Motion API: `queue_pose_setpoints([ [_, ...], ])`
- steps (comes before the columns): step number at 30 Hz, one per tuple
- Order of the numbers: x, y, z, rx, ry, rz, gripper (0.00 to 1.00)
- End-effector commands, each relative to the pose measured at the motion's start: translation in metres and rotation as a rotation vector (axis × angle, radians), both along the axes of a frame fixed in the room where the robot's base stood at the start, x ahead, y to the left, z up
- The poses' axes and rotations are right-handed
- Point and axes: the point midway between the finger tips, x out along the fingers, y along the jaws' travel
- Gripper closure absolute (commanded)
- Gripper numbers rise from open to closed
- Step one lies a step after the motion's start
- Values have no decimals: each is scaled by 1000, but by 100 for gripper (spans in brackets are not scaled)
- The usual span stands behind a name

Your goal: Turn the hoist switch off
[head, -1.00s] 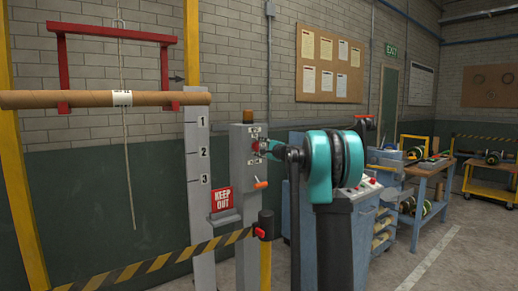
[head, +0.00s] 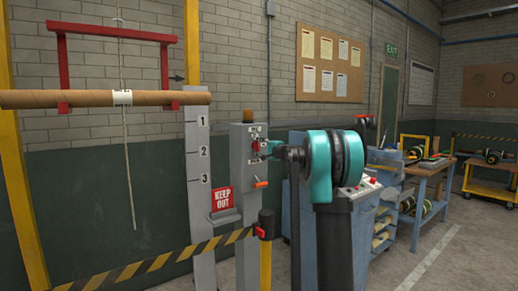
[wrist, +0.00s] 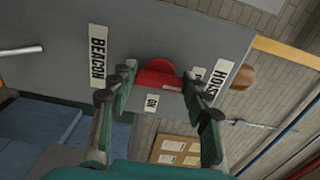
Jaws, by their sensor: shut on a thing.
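The red hoist switch knob (wrist: 158,76) sits on a grey control box between the two fingers of my gripper (wrist: 160,80) in the wrist view. The gripper is shut on the knob, with a fingertip at each side. A HOIST label (wrist: 217,82) is right of the knob and an ON label (wrist: 152,103) is below it. Another small label (wrist: 198,74) is mostly hidden by the right finger. In the head view my gripper (head: 266,147) meets the front of the grey box (head: 240,170), largely hiding the knob.
A BEACON label (wrist: 97,55) is left of the knob. An orange-tipped lever (head: 261,184) is low on the box. A KEEP OUT sign (head: 222,199) and striped barrier tape (head: 165,258) are nearby.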

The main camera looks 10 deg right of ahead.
Motion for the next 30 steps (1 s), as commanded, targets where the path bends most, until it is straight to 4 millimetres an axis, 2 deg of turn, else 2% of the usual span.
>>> queue_pose_setpoints([
  [3, -1, 1, -1, -4, 0, 2, 81],
  [4, -1, 1, -1, -4, 0, 2, 48],
  [8, -1, 0, -1, -2, 0, 1, 32],
  [20, -5, -3, 0, 0, 1, -1, 31],
  [23, -16, -9, 0, 0, 1, -2, 31],
  [30, -59, -30, 0, 0, 1, -1, 31],
])
